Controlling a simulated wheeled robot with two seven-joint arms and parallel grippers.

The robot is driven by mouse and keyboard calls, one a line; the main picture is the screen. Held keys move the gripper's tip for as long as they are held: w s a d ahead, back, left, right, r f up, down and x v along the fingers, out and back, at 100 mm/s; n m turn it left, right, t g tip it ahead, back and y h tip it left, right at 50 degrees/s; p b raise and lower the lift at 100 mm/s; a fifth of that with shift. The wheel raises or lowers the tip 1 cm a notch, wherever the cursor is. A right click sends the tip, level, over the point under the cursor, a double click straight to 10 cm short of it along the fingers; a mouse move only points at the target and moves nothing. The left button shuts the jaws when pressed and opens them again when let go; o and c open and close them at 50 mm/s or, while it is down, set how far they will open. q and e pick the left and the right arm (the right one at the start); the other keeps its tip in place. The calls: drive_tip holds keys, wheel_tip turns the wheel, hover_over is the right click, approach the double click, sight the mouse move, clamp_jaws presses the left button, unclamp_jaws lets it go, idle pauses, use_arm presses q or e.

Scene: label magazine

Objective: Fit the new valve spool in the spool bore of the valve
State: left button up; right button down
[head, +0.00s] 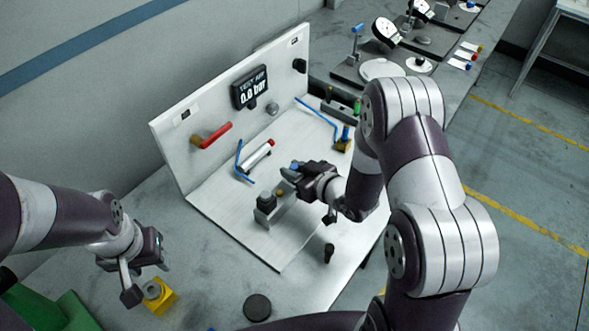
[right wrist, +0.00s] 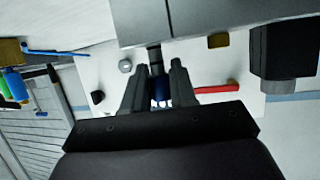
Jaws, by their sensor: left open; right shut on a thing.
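The valve is a grey block (head: 272,212) with a black cap (head: 266,199) and a small brass part, standing on the white bench plate. My right gripper (head: 294,175) is beside its far end. In the right wrist view the right gripper (right wrist: 160,88) is shut on the new valve spool (right wrist: 156,62), a dark ridged rod with a blue end. The spool's far end meets the edge of the grey valve block (right wrist: 220,18); whether it is inside the bore is hidden. My left gripper (head: 146,279) is open and empty, above a yellow block with a grey ring (head: 160,297).
A test panel with a display (head: 250,87) reading 0.0 bar and a red lever (head: 212,136) stands behind. Blue tubes and a white cylinder (head: 258,154) lie beyond the valve. A small black part (head: 329,252) and a black disc (head: 257,307) are nearer. A green crate (head: 45,312) is at lower left.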

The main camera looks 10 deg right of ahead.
drive_tip(key=shift+f+b, duration=0.5)
drive_tip(key=shift+f, duration=0.2)
drive_tip(key=c, duration=0.8)
unclamp_jaws()
drive_tip(key=v, duration=1.2)
drive_tip(key=shift+s+d+r, duration=0.2)
drive_tip(key=shift+s, duration=0.1)
